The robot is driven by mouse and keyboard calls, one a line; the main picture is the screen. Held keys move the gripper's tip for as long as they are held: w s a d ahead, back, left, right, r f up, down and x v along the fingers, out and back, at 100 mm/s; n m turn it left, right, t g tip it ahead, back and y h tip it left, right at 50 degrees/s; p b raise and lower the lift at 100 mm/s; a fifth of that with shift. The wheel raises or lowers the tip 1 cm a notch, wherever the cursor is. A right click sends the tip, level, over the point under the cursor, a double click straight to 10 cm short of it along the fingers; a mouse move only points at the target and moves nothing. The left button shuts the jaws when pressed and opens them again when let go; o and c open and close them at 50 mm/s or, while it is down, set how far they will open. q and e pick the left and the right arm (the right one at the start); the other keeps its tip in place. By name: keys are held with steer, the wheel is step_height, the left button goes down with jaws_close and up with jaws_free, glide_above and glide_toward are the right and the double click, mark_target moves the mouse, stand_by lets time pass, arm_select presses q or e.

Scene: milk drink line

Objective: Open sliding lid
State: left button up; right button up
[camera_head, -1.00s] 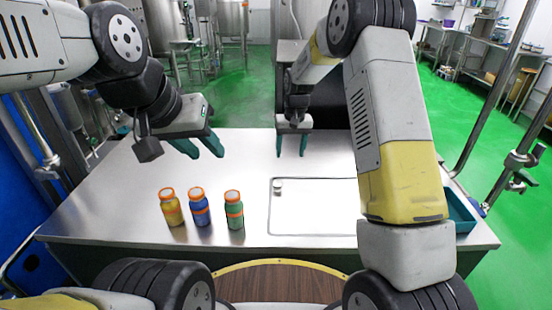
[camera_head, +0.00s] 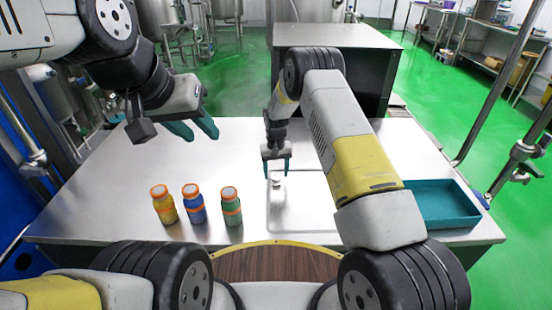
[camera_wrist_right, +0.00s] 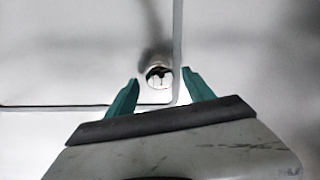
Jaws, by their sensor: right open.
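The sliding lid (camera_head: 300,212) is a flat metal panel set in the steel table, partly hidden behind my right arm. Its small round knob (camera_head: 276,182) stands near the lid's left edge. In the right wrist view the knob (camera_wrist_right: 159,75) shows between and just beyond the fingertips. My right gripper (camera_head: 277,174) is open, pointing down over the knob with its teal fingers on either side; I cannot tell whether they touch it. The right wrist view shows the gripper (camera_wrist_right: 162,82) too. My left gripper (camera_head: 204,134) is open and empty above the table's left side.
A yellow bottle (camera_head: 164,205), a blue bottle (camera_head: 194,205) and a green bottle (camera_head: 231,208) with orange caps stand left of the lid. A teal tray (camera_head: 440,203) sits at the table's right. A dark cabinet (camera_head: 340,65) stands behind the table.

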steer(key=shift+f, duration=0.2)
jaws_close()
steer(key=shift+d, duration=0.1)
steer(key=d, duration=3.6)
steer(key=shift+d, duration=0.3)
jaws_free()
